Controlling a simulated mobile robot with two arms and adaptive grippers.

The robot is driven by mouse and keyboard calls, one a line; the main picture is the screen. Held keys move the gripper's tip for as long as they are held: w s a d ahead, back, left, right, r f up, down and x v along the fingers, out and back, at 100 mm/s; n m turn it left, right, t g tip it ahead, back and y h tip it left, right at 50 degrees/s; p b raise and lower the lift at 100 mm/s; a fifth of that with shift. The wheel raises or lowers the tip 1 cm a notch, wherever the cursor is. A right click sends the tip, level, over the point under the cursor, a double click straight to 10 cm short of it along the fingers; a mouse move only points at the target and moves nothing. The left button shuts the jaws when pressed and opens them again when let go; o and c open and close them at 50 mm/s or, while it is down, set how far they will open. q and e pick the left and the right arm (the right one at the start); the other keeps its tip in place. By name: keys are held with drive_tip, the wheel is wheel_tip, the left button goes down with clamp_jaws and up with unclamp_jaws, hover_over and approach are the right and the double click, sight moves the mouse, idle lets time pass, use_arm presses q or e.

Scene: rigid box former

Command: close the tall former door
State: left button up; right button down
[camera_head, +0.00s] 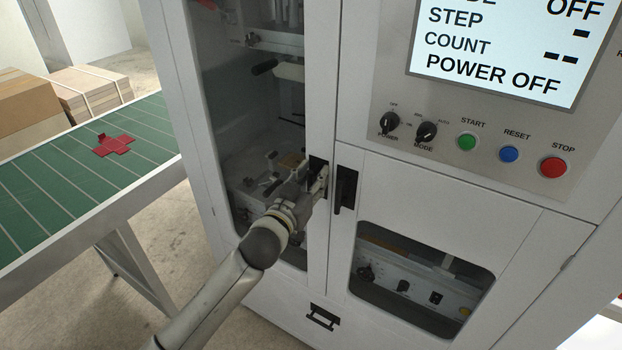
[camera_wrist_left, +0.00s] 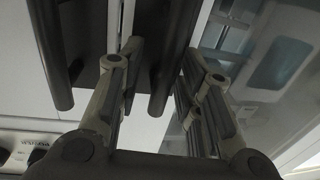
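The tall former door (camera_head: 322,85) is the white-framed door with a long window on the left of the machine. It looks flush or nearly flush with the front; I cannot tell whether a small gap remains. My left gripper (camera_head: 322,180) is at its dark handle, partly hiding it. In the left wrist view the dark bar handle (camera_wrist_left: 172,62) stands between the two parted fingers of my left gripper (camera_wrist_left: 160,80). A gap shows between the bar and the left finger, so the grip looks open around it. My right gripper is not in view.
A smaller lower door (camera_head: 450,200) with its own dark handle (camera_head: 345,188) adjoins on the right. Above it is the control panel with knobs, buttons and a screen (camera_head: 500,45) reading POWER OFF. A green conveyor table (camera_head: 60,185) with a red cross-shaped blank (camera_head: 114,145) stands left.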

use_arm(q)
drive_tip(key=shift+s+a, duration=0.1)
drive_tip(key=shift+s, duration=0.2)
drive_tip(key=shift+s+a+f, duration=0.1)
drive_tip(key=shift+s+a, duration=0.1)
drive_tip(key=shift+s, duration=0.25)
drive_tip(key=v, duration=1)
drive_tip(key=shift+s+a, duration=0.15)
drive_tip(key=shift+s, duration=0.2)
